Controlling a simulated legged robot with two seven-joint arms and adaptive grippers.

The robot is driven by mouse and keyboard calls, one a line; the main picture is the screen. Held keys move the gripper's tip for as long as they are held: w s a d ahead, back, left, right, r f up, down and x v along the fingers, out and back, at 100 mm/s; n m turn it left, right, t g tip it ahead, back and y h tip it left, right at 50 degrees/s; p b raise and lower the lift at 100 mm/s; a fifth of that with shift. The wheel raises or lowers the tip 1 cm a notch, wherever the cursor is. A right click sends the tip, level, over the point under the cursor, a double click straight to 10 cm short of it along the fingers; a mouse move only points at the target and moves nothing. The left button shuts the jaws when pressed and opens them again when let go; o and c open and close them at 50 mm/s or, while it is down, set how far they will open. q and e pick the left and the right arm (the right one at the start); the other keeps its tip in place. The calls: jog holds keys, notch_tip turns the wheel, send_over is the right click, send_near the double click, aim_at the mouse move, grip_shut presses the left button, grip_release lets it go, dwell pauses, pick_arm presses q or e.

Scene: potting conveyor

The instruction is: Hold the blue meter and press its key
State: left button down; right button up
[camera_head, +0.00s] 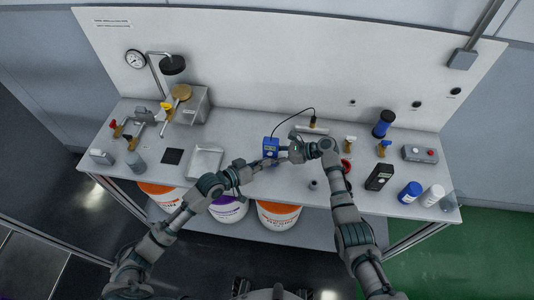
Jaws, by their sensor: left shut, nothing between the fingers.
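The blue meter (271,145) stands near the middle of the bench, with a small light display on its face. A black cable arches from it toward the back right. My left gripper (268,163) is shut and empty just below the meter's lower front. My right gripper (285,154) is at the meter's right side; its fingers are small and partly hidden, so I cannot tell whether they touch or grip it. The meter's key is too small to make out.
A white tray (205,162) lies left of my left gripper. A black handheld device (379,177), a blue-capped jar (410,192) and a grey box with a red button (420,153) stand at the right. Labelled buckets (279,214) sit below the bench.

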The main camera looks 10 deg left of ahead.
pick_arm(q)
jog(key=shift+s, duration=2.5)
pick_arm(e)
jog(key=o, duration=1)
jog(key=shift+d, duration=0.1)
